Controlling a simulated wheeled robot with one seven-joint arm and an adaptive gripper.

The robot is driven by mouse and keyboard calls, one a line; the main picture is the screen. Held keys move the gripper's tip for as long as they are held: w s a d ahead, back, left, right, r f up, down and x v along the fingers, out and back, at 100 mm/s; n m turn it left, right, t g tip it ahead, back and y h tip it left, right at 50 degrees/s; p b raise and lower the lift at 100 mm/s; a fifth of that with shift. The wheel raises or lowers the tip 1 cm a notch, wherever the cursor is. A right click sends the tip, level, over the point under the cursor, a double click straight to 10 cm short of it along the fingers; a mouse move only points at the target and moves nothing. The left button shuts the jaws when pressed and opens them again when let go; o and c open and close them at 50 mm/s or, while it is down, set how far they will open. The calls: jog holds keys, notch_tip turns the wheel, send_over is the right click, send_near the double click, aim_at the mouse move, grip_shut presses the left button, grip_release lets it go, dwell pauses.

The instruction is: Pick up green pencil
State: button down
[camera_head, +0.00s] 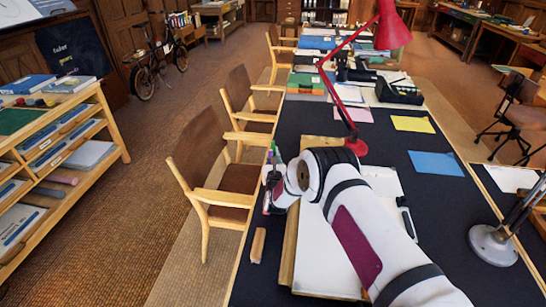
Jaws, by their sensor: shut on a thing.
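My white arm reaches over the table from the lower right, and my gripper (273,184) is at the left edge of the dark table top. A thin green pencil (273,147) stands upright just above the gripper, beside a small purple tip (268,155). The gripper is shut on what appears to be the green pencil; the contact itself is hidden. I cannot tell whether the pencil is clear of its surroundings.
A wooden drawing board with white paper (322,262) lies under my arm. A wooden block (258,245) is at the table's left edge. A red lamp (392,27) rises behind my wrist. Wooden chairs (222,188) line the left side. Blue paper (436,163) lies right.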

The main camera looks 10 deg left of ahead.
aim_at(273, 141)
notch_tip(273, 141, up, 10)
dwell(0.6)
dwell(0.4)
